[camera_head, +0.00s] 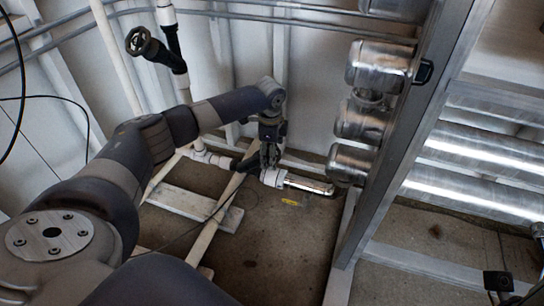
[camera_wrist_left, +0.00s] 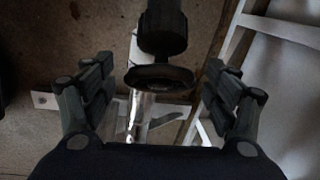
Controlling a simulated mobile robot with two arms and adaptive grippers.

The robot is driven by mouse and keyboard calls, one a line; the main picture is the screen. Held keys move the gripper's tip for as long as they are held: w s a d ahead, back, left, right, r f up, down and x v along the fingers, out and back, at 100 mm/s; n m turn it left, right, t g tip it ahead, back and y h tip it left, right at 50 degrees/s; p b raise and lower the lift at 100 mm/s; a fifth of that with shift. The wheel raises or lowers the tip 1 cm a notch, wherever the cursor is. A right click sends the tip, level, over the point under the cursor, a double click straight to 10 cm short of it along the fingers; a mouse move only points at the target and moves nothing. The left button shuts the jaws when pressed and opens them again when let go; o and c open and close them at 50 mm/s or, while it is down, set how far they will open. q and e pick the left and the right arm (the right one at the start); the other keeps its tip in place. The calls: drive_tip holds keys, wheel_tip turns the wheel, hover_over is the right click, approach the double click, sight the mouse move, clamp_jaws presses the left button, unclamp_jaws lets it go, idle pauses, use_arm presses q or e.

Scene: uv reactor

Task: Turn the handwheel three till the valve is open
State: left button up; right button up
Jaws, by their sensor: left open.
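My left gripper (camera_head: 268,152) hangs downward at the end of the left arm, near the low white pipework in the head view. In the left wrist view my left gripper (camera_wrist_left: 158,66) is open, with one finger on each side. A dark round handwheel (camera_wrist_left: 162,77) on a dark valve body lies between the fingers, with visible gaps on both sides. In the head view this handwheel is mostly hidden by the gripper. Another black handwheel (camera_head: 141,42) stands on a pipe at upper left, away from the gripper. No number shows on either wheel. My right gripper is not in view.
A metal and white pipe piece (camera_head: 305,184) extends just right of the gripper. Several steel cylinders (camera_head: 378,66) and a metal frame post (camera_head: 392,150) stand to the right. Bare brown floor (camera_head: 270,250) lies below. White beams cross the floor at left.

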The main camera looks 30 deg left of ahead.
use_arm(q)
drive_tip(key=shift+w+f, duration=0.1)
drive_tip(key=shift+f, duration=0.25)
drive_tip(key=c, duration=1.1)
drive_tip(key=shift+o, duration=0.2)
drive_tip(key=shift+r+p, duration=0.1)
drive_tip(key=shift+p, duration=0.3)
